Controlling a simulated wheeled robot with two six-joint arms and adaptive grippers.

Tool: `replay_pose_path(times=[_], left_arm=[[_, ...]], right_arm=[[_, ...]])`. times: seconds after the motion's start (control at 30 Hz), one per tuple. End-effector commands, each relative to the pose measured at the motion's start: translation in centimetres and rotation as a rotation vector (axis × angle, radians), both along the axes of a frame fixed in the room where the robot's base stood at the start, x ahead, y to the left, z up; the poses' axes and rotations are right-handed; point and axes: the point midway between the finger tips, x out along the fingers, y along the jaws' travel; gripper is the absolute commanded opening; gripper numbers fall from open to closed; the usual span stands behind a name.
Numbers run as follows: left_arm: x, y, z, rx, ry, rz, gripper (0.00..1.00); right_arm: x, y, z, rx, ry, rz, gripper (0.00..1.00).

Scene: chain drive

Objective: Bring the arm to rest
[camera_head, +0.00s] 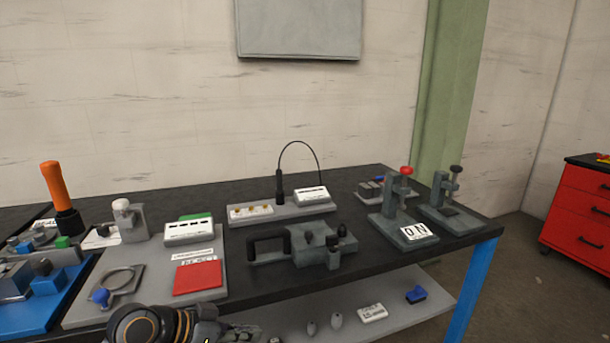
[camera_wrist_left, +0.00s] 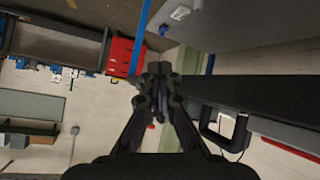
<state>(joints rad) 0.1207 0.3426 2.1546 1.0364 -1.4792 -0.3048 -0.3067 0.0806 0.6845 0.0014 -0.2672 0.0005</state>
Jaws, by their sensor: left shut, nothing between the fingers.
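My left gripper (camera_head: 240,332) shows at the bottom edge of the head view, in front of the bench's near edge, with part of my left arm beside it. In the left wrist view its two fingers (camera_wrist_left: 159,78) are together and nothing is between them. The gripper is apart from the bench (camera_head: 375,262) and the things on it. My right gripper is in neither view.
The dark bench holds a grey board with a red plate (camera_head: 198,277), a grey clamp-like fixture (camera_head: 310,245), a black cable on a sensor board (camera_head: 290,210) and two upright presses at the right. Small parts lie on the lower shelf (camera_head: 420,312). A red cabinet (camera_head: 580,205) stands right.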

Motion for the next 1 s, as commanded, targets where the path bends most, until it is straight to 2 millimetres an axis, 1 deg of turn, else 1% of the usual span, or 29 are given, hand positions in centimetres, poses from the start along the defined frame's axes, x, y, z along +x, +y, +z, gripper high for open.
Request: replay_pose_path(times=[0.03,0.07,0.1,0.17,0.2,0.27,0.3,0.4,0.5,0.63,0.67,0.7,0.77,0.87,0.97,1.0], left_arm=[[-1.2,0.4,-2.5,0.037,0.047,0.049,0.00],[-1.8,0.8,-3.9,0.064,0.072,0.085,0.00],[-2.8,1.4,-5.8,0.103,0.108,0.135,0.00],[-4.4,2.6,-8.3,0.162,0.160,0.212,0.00],[-5.6,3.4,-9.8,0.202,0.191,0.263,0.00],[-7.4,4.7,-11.7,0.258,0.235,0.337,0.00],[-8.6,5.5,-12.8,0.296,0.262,0.383,0.00],[-11.5,7.6,-14.7,0.380,0.320,0.492,0.00],[-14.4,9.7,-16.0,0.459,0.369,0.590,0.00],[-18.1,12.3,-16.9,0.558,0.422,0.708,0.00],[-17.9,12.5,-17.8,0.564,0.427,0.715,0.00],[-17.4,12.6,-19.3,0.565,0.431,0.711,0.00],[-16.9,12.8,-21.2,0.567,0.439,0.711,0.00],[-16.5,13.1,-24.8,0.571,0.452,0.710,0.00],[-16.4,13.5,-28.7,0.575,0.468,0.710,0.00],[-16.5,13.7,-30.4,0.577,0.476,0.709,0.00]], right_arm=[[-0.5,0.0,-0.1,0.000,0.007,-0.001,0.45],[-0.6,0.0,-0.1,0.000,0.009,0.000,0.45],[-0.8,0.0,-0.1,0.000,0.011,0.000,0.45],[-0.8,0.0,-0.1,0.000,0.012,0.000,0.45],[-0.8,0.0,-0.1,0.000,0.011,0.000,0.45],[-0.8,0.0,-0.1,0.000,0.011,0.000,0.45],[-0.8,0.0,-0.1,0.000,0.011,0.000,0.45],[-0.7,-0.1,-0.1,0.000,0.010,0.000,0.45],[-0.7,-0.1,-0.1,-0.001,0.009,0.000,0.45],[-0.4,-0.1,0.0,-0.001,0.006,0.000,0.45],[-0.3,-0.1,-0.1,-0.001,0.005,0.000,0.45],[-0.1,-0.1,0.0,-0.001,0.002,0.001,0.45],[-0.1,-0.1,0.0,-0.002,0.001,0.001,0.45],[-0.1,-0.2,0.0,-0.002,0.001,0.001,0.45],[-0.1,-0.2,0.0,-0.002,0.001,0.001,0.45],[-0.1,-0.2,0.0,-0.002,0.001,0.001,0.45]])
